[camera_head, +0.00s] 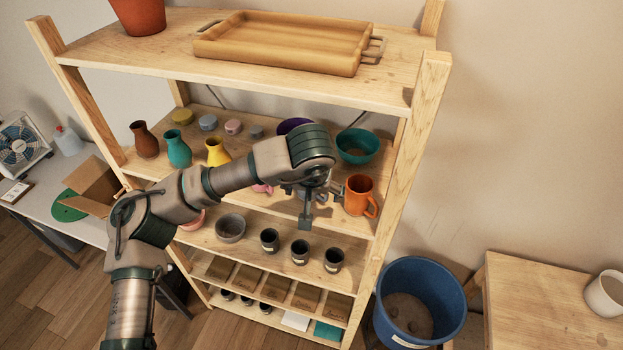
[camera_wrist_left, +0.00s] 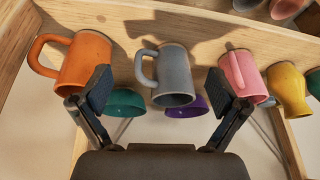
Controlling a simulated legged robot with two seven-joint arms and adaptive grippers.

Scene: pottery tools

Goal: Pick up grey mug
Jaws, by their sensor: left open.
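The grey mug (camera_wrist_left: 172,75) is in the middle of the left wrist view, with its handle on the left side there. My left gripper (camera_wrist_left: 158,84) is open, one finger on each side of the mug in that view. No contact shows, and I cannot tell how much gap remains in depth. In the head view my left gripper (camera_head: 309,208) is at the front of the middle shelf and mostly hides the grey mug. My right gripper is not in view.
An orange mug (camera_head: 360,195) and a pink mug (camera_wrist_left: 242,76) stand on either side of the grey mug. A teal bowl (camera_head: 357,146) and a purple bowl (camera_head: 292,126) are behind. The wooden upper shelf (camera_head: 270,83) is overhead. A blue bin (camera_head: 421,300) stands right.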

